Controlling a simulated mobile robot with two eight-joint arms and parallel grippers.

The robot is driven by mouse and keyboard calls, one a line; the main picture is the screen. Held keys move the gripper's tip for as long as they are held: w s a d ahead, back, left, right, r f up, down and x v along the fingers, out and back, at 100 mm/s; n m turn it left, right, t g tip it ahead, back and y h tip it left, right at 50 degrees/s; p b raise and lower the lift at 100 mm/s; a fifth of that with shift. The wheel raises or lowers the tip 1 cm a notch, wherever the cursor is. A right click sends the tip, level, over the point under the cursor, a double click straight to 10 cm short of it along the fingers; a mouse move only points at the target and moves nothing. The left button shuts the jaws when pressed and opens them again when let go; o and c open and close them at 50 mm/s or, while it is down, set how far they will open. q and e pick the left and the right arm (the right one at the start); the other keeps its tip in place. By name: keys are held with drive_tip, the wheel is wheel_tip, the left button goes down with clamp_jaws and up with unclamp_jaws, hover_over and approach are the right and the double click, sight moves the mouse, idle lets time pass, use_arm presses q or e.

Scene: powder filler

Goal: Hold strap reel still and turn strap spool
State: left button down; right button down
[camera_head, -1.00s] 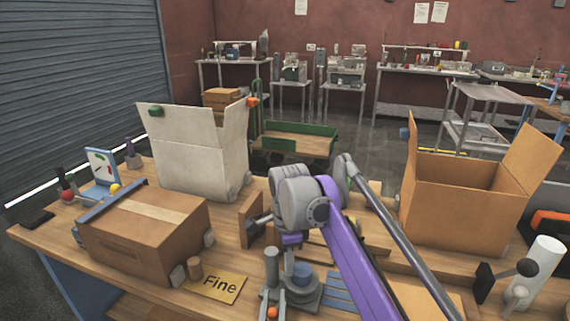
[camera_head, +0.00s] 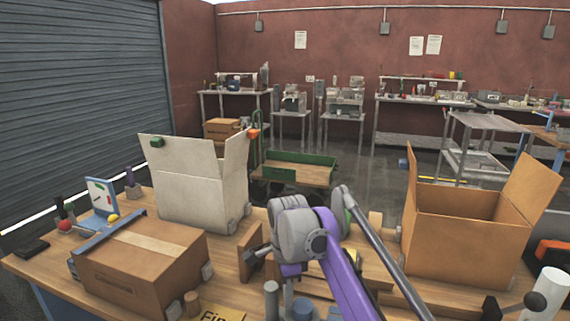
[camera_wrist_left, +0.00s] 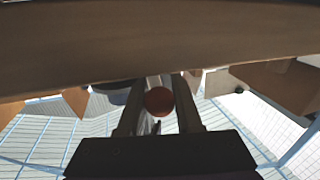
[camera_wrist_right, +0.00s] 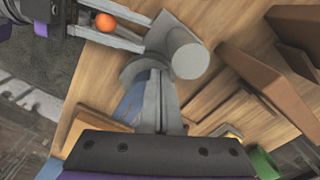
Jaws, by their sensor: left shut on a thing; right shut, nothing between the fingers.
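The strap reel appears to be the grey stand with a round base and upright post (camera_head: 271,300), cut by the bottom edge of the head view. Its post (camera_wrist_right: 187,57) shows from above in the right wrist view. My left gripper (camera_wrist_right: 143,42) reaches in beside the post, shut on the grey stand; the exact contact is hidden. An orange ball (camera_wrist_left: 159,101) shows between its fingers.
A closed brown carton (camera_head: 140,270) and an open white box (camera_head: 195,195) stand on the left. An open brown box (camera_head: 460,235) stands on the right, near a white cylinder (camera_head: 548,292). Wooden blocks (camera_head: 250,243) crowd my right wrist.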

drive_tip(key=shift+a, duration=0.3)
drive_tip(key=s+r, duration=0.3)
drive_tip(key=r, duration=0.4)
drive_tip(key=shift+s+d+f, duration=0.1)
drive_tip(key=shift+d+f, duration=0.15)
drive_tip(key=shift+f, duration=1.5)
drive_tip(key=shift+d+f, duration=0.2)
drive_tip(key=shift+f, duration=1.55)
drive_tip(key=shift+w+d, duration=0.2)
drive_tip(key=shift+d, duration=0.05)
drive_tip(key=shift+w+a, duration=0.1)
drive_tip(key=shift+w, duration=0.2)
drive_tip(key=shift+w+a, duration=0.2)
drive_tip(key=shift+w, duration=0.5)
